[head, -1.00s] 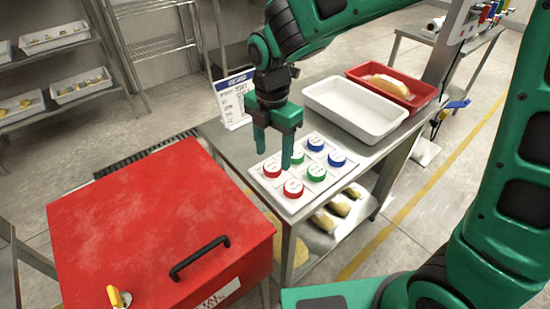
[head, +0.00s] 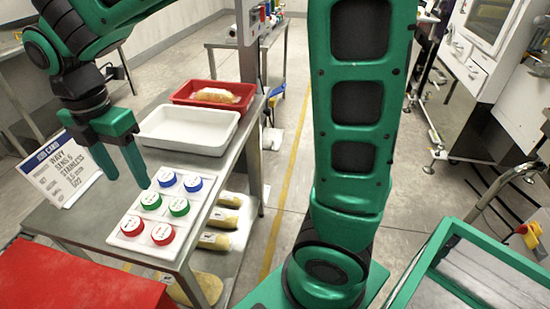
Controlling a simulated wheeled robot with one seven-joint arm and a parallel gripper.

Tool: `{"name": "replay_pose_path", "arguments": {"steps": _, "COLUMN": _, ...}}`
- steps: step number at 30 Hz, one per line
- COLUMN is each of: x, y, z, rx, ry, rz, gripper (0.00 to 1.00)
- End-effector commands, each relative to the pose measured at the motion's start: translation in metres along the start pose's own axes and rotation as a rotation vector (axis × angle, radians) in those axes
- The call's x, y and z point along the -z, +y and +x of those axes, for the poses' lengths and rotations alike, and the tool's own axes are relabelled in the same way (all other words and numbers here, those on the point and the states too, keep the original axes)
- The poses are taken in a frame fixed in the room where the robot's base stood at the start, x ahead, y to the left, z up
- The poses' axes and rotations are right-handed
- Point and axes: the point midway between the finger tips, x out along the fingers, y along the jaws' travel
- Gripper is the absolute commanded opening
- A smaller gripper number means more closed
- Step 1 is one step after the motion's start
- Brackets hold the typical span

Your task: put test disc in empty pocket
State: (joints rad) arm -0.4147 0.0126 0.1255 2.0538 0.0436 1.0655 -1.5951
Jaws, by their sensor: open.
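A white disc rack (head: 122,243) lies on the steel table's near part. It holds red discs (head: 163,234) at the front, green discs (head: 179,207) in the middle and blue discs (head: 193,183) at the back, each with a white label. I cannot tell which is the test disc, and I see no empty pocket. My gripper (head: 129,182) points down by the rack's back left side, above table height. Its green fingers are apart with nothing between them. The right fingertip appears just behind the left green disc.
A white tray (head: 190,148) and a red tray (head: 250,92) with a wrapped item stand behind the rack. A sign card (head: 62,178) stands left of my gripper. A red box (head: 80,285) is at front left. Wrapped packs (head: 215,241) lie on the lower shelf. A green-framed cart (head: 455,240) is at right.

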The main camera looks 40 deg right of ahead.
Motion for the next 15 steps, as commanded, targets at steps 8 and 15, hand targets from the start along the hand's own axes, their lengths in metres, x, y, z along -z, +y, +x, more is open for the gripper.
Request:
{"name": "replay_pose_path", "arguments": {"steps": 8, "x": -0.124, "y": -0.119, "z": -0.001, "rx": -0.004, "ry": -0.029, "rz": 0.993, "gripper": 0.56}}
{"name": "replay_pose_path", "arguments": {"steps": 15, "x": -0.17, "y": -0.244, "z": 0.015, "rx": 0.001, "ry": -0.019, "rz": 1.896, "gripper": 0.56}}
